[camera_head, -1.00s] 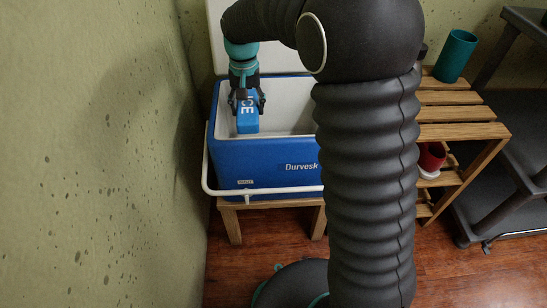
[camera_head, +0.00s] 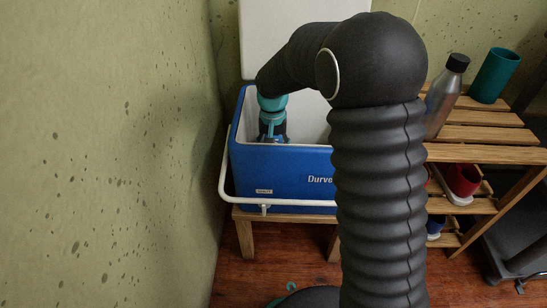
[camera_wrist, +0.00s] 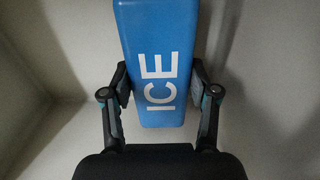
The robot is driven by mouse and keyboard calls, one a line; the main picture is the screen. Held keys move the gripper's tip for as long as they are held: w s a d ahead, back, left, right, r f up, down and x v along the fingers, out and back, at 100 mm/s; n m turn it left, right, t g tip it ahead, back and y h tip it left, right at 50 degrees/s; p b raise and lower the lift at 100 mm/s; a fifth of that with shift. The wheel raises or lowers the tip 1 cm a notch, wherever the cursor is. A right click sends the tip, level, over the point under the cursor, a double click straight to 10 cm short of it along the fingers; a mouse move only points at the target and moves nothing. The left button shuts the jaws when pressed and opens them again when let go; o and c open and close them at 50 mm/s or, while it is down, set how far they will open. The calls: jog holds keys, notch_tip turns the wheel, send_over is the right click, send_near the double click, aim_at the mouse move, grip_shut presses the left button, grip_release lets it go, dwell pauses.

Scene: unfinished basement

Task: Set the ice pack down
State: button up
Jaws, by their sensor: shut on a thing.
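The ice pack (camera_wrist: 156,50) is a blue block with white "ICE" lettering. In the wrist view it sits between the two fingers of my gripper (camera_wrist: 160,95), which is shut on it at its sides. In the head view my gripper (camera_head: 272,138) reaches down inside the open blue cooler (camera_head: 275,180), near its left end. The cooler's front wall hides the fingertips and the ice pack there. White inner walls surround the pack in the wrist view. I cannot tell whether the pack touches the cooler's floor.
The cooler stands on a low wooden stand (camera_head: 245,238), its white lid (camera_head: 290,40) raised behind. A green wall is close on the left.

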jog(key=shift+f, duration=1.6)
jog(key=shift+f+b, duration=0.15)
jog(key=shift+b, duration=0.15)
jog(key=o, duration=1.6)
